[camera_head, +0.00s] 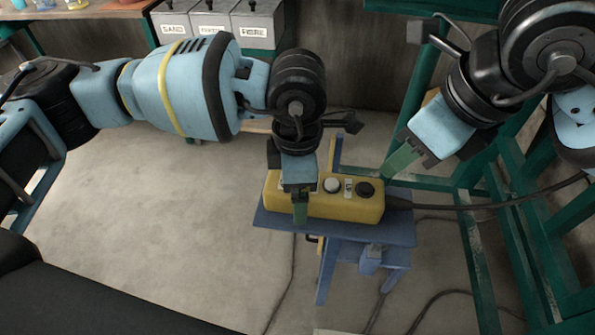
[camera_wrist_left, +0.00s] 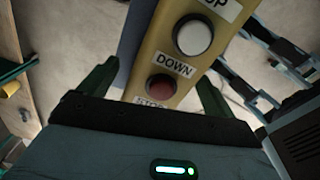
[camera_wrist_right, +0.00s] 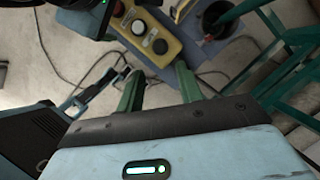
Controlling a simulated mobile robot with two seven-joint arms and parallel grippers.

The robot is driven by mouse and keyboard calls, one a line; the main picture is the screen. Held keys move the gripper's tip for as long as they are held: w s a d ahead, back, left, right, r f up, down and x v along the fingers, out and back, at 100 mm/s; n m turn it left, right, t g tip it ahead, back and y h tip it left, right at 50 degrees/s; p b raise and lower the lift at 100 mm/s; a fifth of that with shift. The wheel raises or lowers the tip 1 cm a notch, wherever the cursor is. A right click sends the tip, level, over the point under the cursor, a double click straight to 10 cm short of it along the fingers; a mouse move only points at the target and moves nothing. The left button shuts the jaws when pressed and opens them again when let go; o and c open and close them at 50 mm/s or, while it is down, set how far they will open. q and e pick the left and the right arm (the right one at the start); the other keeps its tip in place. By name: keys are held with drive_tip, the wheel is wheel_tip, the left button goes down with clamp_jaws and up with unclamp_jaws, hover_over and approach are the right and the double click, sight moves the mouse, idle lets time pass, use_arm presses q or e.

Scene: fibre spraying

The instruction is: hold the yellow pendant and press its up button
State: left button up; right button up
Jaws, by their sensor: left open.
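The yellow pendant (camera_head: 325,206) lies on a small blue stool (camera_head: 390,230), a cable leaving its right end. Its white button (camera_head: 332,185) and black button (camera_head: 365,189) show; the red button (camera_wrist_left: 161,86) shows in the left wrist view. A label reading UP (camera_wrist_left: 222,6) lies beyond the white button, on the black button's side. My left gripper (camera_head: 300,205) is open over the pendant's left end, fingers on either side; contact cannot be told. My right gripper (camera_head: 392,168) is above the pendant's right end, fingers apart and empty, not touching the black button (camera_wrist_right: 160,46).
Green metal frames (camera_head: 510,240) stand close on the right. The black cable (camera_head: 480,206) runs right from the pendant. Labelled grey bins (camera_head: 215,25) stand at the back. Bare floor (camera_head: 190,230) is clear on the left, with loose cables near the stool.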

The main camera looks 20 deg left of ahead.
use_arm(q)
drive_tip(key=c, duration=1.3)
use_arm(e)
drive_tip(key=shift+c, duration=0.2)
clamp_jaws()
idle(0.8)
